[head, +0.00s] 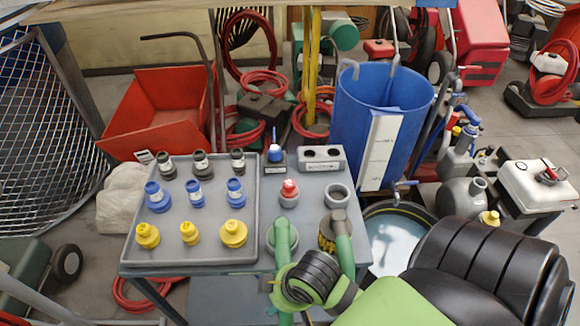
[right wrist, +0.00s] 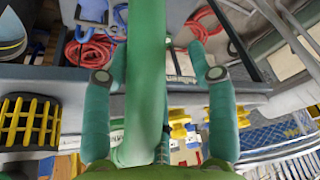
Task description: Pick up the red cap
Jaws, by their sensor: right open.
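The red cap (head: 289,189) has a pale band and stands upright in a small grey round holder (head: 289,202) on the grey cart top, just right of the tray. My right gripper (head: 311,220) is open, its green fingers spread above the near part of the cart top. It is on the near side of the red cap and apart from it. In the right wrist view, the right gripper (right wrist: 160,62) has nothing in its fingers, and I cannot make out the red cap there. My left gripper is not in view.
A grey tray (head: 190,258) holds black, blue and yellow caps in rows. An empty grey ring (head: 338,195), a two-hole block (head: 320,158) and a blue-topped item (head: 275,154) stand near the red cap. A blue barrel (head: 350,105) rises behind the cart.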

